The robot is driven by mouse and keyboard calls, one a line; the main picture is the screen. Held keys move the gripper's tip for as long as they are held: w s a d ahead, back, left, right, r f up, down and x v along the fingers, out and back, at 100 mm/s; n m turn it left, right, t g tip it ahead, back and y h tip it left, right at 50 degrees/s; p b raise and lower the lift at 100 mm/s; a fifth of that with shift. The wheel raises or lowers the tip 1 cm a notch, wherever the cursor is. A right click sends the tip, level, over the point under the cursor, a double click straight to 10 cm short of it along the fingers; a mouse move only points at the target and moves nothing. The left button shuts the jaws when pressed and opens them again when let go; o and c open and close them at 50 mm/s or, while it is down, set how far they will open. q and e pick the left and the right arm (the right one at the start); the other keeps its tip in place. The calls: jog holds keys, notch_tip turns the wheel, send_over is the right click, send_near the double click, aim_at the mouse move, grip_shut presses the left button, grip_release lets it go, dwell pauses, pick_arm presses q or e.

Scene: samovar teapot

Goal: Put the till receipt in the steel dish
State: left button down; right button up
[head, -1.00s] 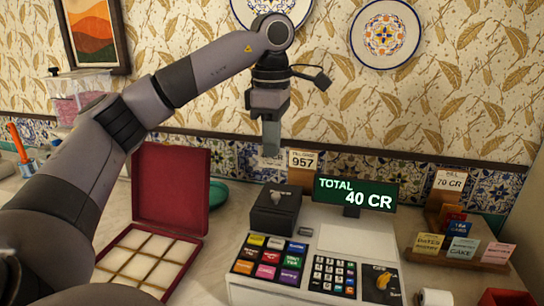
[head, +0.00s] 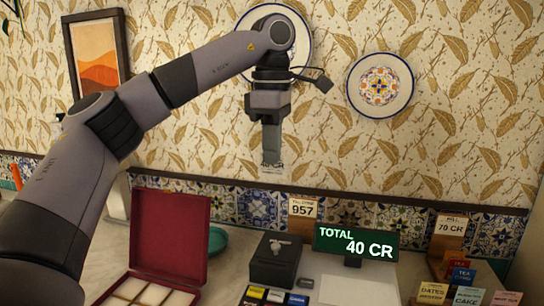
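My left gripper (head: 272,160) hangs pointing down in front of the patterned wall, above the tile strip and clear of the counter. Its fingers show as one narrow grey column, so I cannot tell whether they are open or shut. A small pale patch shows at the fingertips, too unclear to name. I cannot make out the till receipt for certain. No steel dish shows in this view. My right gripper is not in view.
An open red box (head: 168,236) with pale compartments stands at left, with a teal dish (head: 217,240) behind it. A 957 card (head: 303,208) stands behind the till. A 70 CR card (head: 451,226) and several labelled cards stand at right. Plates hang on the wall.

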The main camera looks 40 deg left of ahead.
pick_arm(q)
jog(key=shift+r, duration=1.85)
